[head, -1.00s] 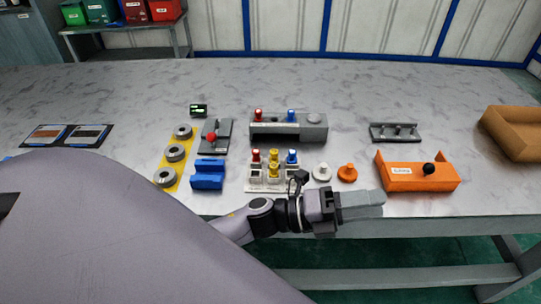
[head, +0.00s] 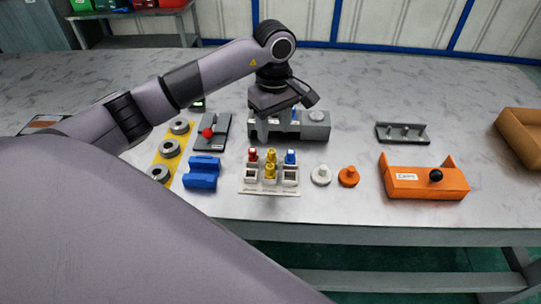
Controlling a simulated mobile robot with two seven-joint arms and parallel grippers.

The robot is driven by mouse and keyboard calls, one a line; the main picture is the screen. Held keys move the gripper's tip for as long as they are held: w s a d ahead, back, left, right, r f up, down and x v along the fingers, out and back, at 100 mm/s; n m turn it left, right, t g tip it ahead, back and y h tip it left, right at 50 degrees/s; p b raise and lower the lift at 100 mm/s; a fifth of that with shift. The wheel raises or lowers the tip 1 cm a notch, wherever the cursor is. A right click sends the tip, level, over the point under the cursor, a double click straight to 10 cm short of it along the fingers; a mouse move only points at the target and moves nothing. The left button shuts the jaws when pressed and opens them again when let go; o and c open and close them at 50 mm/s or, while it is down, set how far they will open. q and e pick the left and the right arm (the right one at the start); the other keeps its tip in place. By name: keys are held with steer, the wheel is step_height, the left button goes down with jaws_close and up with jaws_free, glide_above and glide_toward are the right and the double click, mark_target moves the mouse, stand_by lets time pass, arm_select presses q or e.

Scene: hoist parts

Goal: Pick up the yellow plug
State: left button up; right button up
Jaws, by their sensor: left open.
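The yellow plug (head: 270,157) stands in the middle of a small white rack (head: 262,191), between a red plug (head: 253,155) and a blue plug (head: 290,157). Another yellow part shows just in front of it; I cannot tell if it is separate. My left gripper (head: 279,124) is open and points down, above and behind the rack, apart from the yellow plug. It hides much of the grey block (head: 315,132) behind the rack. My right gripper is not in view.
A blue block (head: 202,172) lies left of the rack. A white knob (head: 321,175) and an orange knob (head: 348,176) stand to its right, then an orange holder (head: 425,183). The table's front edge is close in front of the rack.

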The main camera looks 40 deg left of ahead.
mark_target(272, 151)
arm_select(q)
steer(key=shift+s+f+p, duration=0.15)
steer(key=shift+f+p, duration=0.2)
steer(key=shift+f, duration=1.4)
steer(key=shift+s+f+p, duration=0.15)
steer(key=shift+f+p, duration=0.2)
steer(key=shift+f, duration=1.4)
jaws_close()
